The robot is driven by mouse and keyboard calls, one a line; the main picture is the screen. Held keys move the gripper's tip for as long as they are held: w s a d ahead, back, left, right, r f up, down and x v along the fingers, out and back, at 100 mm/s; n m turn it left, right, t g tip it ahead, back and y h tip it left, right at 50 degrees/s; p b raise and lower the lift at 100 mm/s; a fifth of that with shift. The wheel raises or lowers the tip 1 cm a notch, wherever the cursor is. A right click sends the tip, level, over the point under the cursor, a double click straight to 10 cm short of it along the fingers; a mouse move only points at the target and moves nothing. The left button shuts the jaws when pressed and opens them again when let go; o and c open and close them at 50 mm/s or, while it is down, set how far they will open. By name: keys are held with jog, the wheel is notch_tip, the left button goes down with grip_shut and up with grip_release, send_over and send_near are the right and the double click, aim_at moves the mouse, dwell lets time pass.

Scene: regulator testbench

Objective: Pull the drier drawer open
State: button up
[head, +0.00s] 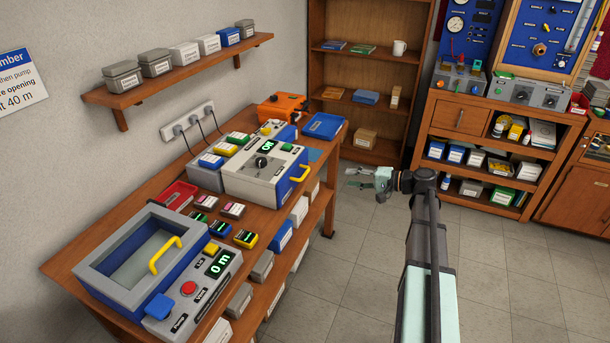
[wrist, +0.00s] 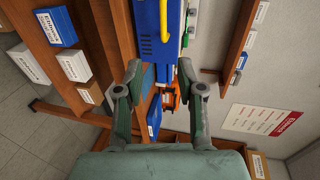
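The drier looks to be the pale grey unit (head: 262,172) with a dial and a lit green display, in the middle of the bench. Its blue drawer front (head: 291,190) carries a yellow handle (head: 300,172) and looks closed. In the wrist view the blue front (wrist: 150,45) and yellow handle (wrist: 163,20) show at the top, beyond the fingertips. My gripper (head: 358,178) is in the air to the right of the bench, apart from the handle. In the wrist view my gripper (wrist: 160,72) has its two fingers wide apart with nothing between them.
A lidded blue-grey chamber (head: 100,262) with its own yellow handle stands at the bench's near end. An orange case (head: 283,104) and a blue tray (head: 324,126) are at the far end. Boxes (head: 281,236) fill the shelf below. The floor (head: 350,240) beside the bench is clear.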

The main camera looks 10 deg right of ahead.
jog(key=p, duration=0.5)
send_near(305, 173)
jog(key=x, duration=1)
jog(key=shift+f, duration=0.3)
grip_shut()
